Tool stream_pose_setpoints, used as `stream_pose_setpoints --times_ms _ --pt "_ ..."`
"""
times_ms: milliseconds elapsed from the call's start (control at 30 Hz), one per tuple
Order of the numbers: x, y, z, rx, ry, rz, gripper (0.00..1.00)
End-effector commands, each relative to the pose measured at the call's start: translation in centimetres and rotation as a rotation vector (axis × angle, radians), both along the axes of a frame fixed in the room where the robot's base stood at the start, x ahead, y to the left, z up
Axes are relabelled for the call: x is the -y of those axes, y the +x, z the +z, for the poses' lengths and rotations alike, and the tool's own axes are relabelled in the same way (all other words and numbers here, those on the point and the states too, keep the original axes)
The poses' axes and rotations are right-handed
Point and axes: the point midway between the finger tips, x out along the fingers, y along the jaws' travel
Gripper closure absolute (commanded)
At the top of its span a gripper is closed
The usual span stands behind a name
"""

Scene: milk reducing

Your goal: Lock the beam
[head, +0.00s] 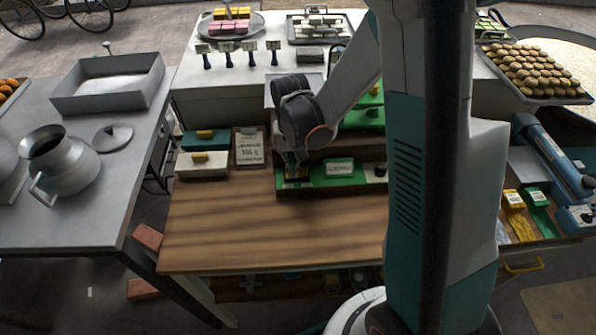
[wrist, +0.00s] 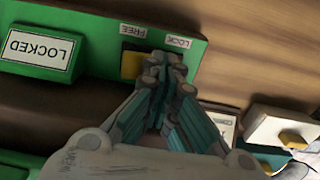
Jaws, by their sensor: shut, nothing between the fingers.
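A green panel (head: 318,181) sits at the back edge of the wooden table and also fills the upper left of the wrist view (wrist: 95,45). In the wrist view a yellow slider (wrist: 132,65) sits by the FREE label (wrist: 133,31). The LOCK label (wrist: 178,42) is to its right. A white sign (wrist: 40,50) reads LOCKED, upside down. My gripper (wrist: 165,62) is shut and empty, fingertips right beside the slider, on its LOCK side. I cannot tell whether they touch. In the head view my gripper (head: 292,172) is over the panel's left end. The beam itself is not clearly visible.
Teal and cream blocks (head: 202,165) with yellow knobs and a paper card (head: 250,148) lie left of the panel. A white dial (head: 377,172) is at its right. The wooden tabletop (head: 270,230) in front is clear. A metal jug (head: 65,165) stands on the left table.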

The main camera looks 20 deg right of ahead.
Motion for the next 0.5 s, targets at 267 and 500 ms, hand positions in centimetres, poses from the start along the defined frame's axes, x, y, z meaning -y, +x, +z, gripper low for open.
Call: stream_pose_setpoints --times_ms 267,500 --pt "0.0 0.0 1.8 0.0 0.0 0.0 1.0" --pt "0.0 0.0 3.6 0.0 0.0 0.0 1.0"
